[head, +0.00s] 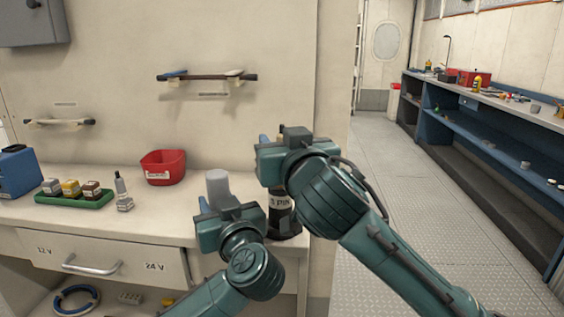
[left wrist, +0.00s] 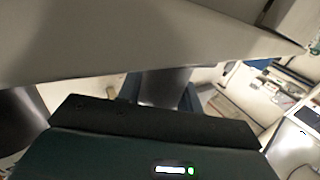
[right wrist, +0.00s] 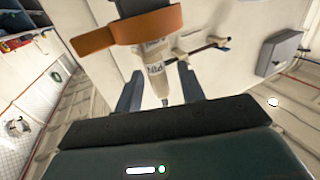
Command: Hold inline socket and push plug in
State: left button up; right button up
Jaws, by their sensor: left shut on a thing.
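My left gripper (head: 208,202) is shut on a smooth grey cylinder (head: 217,184) at the counter's front edge; the cylinder also shows between the fingers in the left wrist view (left wrist: 164,86). My right gripper (head: 272,140) is to its right and higher, above the counter's right end. In the right wrist view its fingers stand apart, with a pale tapered piece with a "PIN" label (right wrist: 153,72) and an orange ring (right wrist: 128,32) between or beyond them. A dark upright piece labelled "3 PIN" (head: 281,206) is partly hidden behind my right arm. I cannot tell plug from socket.
On the counter (head: 100,218) stand a red bin (head: 162,168), a green tray (head: 75,200) of small blocks, a small grey fitting (head: 123,192) and a blue box (head: 18,170). A walkway and a blue workbench (head: 490,135) lie to the right.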

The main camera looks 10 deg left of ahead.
aim_at(280, 134)
grip_shut()
dwell(0.4)
notch_tip(280, 134, up, 9)
jog(key=shift+f, duration=0.1)
jog(key=shift+w+n+y, duration=0.1)
jog(key=shift+n+y, duration=0.2)
jog(key=shift+w+a+f+n+g+y, duration=0.1)
jog(key=shift+f+n+g+y, duration=0.1)
jog(key=shift+n+g+y, duration=0.25)
jog(key=shift+a+f+n+g+y, duration=0.1)
jog(key=shift+f+n+g+y, duration=0.1)
jog(key=shift+n+g+y, duration=0.25)
jog(key=shift+f+n+g+y, duration=0.3)
jog(key=shift+n+g+y, duration=0.15)
jog(key=shift+y, duration=0.25)
jog(key=shift+s+d+f+n+g+y, duration=0.1)
jog(key=shift+s+f+n+g+y, duration=0.15)
jog(key=shift+n+g+y, duration=0.4)
